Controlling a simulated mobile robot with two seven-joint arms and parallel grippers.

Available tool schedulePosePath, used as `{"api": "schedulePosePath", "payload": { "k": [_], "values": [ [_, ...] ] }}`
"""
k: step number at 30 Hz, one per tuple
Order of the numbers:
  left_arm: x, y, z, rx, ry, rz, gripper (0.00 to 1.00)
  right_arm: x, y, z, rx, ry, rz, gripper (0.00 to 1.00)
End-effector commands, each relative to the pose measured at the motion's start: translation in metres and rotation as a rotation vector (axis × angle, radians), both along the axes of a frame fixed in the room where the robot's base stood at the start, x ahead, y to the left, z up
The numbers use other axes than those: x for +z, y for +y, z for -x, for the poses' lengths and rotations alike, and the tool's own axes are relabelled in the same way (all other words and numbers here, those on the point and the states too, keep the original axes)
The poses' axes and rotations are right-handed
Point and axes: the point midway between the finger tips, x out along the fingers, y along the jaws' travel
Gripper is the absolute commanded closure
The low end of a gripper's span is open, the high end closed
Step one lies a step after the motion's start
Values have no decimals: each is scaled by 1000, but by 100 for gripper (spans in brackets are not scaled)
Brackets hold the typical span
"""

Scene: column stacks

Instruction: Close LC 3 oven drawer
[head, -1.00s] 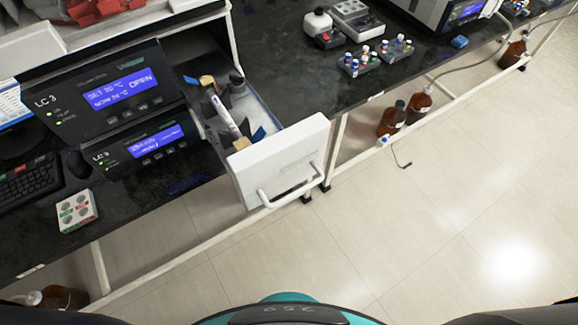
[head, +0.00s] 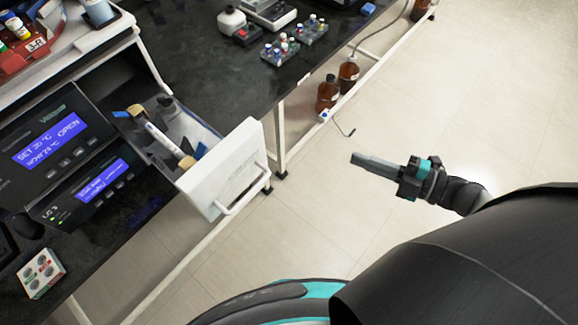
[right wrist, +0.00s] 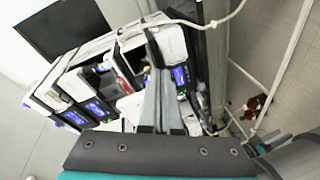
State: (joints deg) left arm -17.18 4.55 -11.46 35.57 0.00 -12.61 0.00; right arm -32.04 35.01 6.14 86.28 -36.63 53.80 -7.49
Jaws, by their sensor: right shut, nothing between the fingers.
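The LC 3 oven drawer (head: 222,168) stands pulled out in the head view, with a white front and a white bar handle (head: 243,190). Inside lie a column-like rod (head: 165,139) and some tan and blue parts. The LC 3 unit (head: 62,145) beside it has blue displays, the upper one reading OPEN. My right gripper (head: 354,158) is shut and empty, out over the floor to the right of the drawer front, clear of it. In the right wrist view its fingers (right wrist: 160,85) point towards the instrument stacks. My left gripper is not in view.
Brown bottles (head: 327,95) stand under the bench edge. A small button box (head: 41,273) sits at lower left. The floor right of the drawer is free.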

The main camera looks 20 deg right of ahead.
Motion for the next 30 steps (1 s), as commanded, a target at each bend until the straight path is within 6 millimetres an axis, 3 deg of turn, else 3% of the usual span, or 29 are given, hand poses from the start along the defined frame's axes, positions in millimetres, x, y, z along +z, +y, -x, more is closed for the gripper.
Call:
{"api": "schedulePosePath", "payload": {
  "k": [1, 3, 6, 9, 17, 28, 30],
  "values": [
    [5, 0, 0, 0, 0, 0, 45, 30, 13, 10, 136, -69, 39, 100],
    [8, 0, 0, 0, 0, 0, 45, 56, 29, 27, 301, -143, 80, 100],
    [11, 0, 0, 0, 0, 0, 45, 80, 43, 50, 484, -212, 124, 100],
    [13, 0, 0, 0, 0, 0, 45, 92, 50, 65, 591, -247, 148, 100],
    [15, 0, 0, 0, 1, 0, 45, 94, 71, 68, 637, -264, 155, 100],
    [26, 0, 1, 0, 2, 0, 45, 84, 148, 50, 632, -266, 152, 100],
    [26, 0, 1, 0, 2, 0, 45, 81, 154, 43, 630, -266, 155, 100]
  ]
}}
